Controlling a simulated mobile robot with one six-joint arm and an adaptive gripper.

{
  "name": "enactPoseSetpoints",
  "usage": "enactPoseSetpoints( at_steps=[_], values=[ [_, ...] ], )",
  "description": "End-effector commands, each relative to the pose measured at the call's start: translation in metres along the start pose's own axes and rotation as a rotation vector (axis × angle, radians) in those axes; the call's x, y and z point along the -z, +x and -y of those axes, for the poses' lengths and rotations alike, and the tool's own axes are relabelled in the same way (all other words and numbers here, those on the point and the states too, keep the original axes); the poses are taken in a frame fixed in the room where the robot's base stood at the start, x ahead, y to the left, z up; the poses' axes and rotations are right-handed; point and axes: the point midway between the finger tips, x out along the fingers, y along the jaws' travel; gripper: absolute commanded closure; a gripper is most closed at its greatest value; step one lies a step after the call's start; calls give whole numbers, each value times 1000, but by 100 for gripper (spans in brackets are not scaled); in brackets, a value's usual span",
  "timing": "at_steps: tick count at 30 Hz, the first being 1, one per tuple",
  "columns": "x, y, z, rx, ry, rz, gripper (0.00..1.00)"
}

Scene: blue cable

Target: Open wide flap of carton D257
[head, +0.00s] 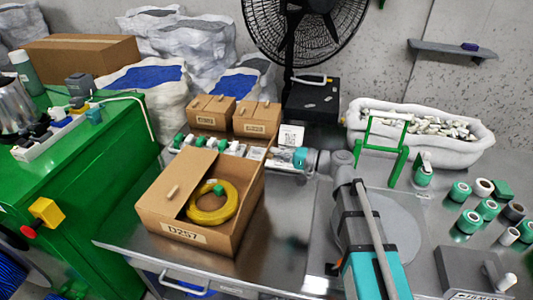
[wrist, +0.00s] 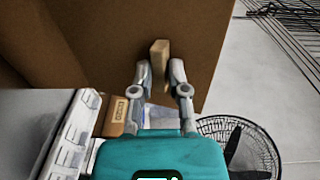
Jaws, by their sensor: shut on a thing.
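Carton D257 (head: 180,232) stands on the metal table. Its top is partly open: a left flap with a small wooden tab (head: 173,191) lies over part of the opening. A brown panel (head: 252,190) stands up along the right side. A coil of yellow cable with a teal piece (head: 212,205) shows inside. My gripper (head: 275,158) reaches in from the right, beside the raised panel. In the wrist view, its fingers (wrist: 160,78) are shut on a wooden tab (wrist: 159,55) on a broad brown panel (wrist: 110,35). The tab's tip shows beyond the fingers.
Two small cartons (head: 212,112) (head: 256,119) stand behind D257, near a row of small items (head: 225,147). A black fan (head: 305,35) stands at the back. A green frame (head: 383,140) and several rolls (head: 480,208) are at right. A green cabinet (head: 95,170) is at left.

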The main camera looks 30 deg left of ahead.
Motion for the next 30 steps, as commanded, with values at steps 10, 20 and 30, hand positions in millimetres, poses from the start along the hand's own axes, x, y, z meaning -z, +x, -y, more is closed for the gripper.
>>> enactPoseSetpoints(
  at_steps=[10,20,30],
  values=[
    [-5,-15,-20,-13,-4,13,100],
    [-4,-18,-22,-13,-4,14,100],
    [-4,-18,-22,-12,-3,12,63]
  ],
)
